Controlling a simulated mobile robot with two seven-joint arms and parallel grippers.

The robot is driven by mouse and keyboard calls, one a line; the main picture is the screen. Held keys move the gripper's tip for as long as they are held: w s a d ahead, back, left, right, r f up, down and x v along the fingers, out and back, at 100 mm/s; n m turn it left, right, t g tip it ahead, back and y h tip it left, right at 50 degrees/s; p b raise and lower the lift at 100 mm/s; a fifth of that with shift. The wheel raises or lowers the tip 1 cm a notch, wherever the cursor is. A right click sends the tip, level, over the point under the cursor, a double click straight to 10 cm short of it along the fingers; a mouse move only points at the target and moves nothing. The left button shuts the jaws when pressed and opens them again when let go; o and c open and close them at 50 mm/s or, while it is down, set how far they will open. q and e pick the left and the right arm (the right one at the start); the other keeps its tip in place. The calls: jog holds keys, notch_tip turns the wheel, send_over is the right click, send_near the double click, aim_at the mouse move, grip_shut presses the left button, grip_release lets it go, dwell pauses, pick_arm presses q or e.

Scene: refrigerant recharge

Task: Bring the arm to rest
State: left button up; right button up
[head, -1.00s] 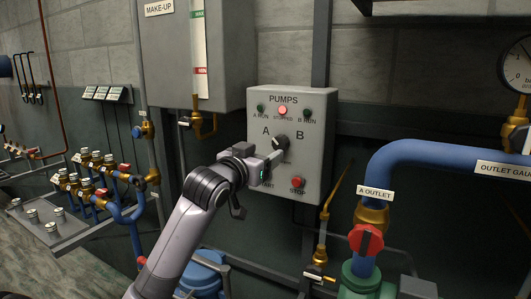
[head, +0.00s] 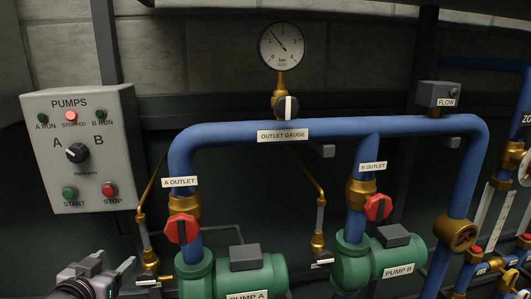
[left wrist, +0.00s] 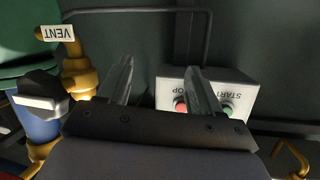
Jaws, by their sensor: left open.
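My left gripper (head: 108,268) is at the bottom left of the head view, below the pump control box (head: 82,150). Its two fingers are apart with nothing between them, and it touches nothing that I can see. In the left wrist view the fingers (left wrist: 158,88) are also spread and empty. The lower part of the control box, with a red STOP button (left wrist: 181,104) and a green START button, shows upside down beyond them. On the box the selector knob (head: 77,153) sits between the letters A and B, and the red STOPPED lamp (head: 71,116) is lit. My right gripper is not in view.
Blue pipes (head: 270,132) with red valve handles (head: 181,229) rise from the green Pump A (head: 250,278) and Pump B (head: 375,262). A round gauge (head: 281,46) stands above. In the left wrist view a brass VENT fitting (left wrist: 82,75) is close to the left finger.

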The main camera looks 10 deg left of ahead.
pick_arm(q)
jog(key=s+d+f+m+g+h, duration=0.1)
jog(key=s+d+f+g+h, duration=0.1)
jog(key=s+d+f, duration=0.7)
jog(key=s+d+f+m+g+h, duration=0.1)
jog(key=s+d+f+g+h, duration=0.1)
jog(key=s+d+f, duration=0.7)
notch_tip(320, 180, down, 6)
jog(key=shift+s+f, duration=0.25)
jog(key=shift+s, duration=0.95)
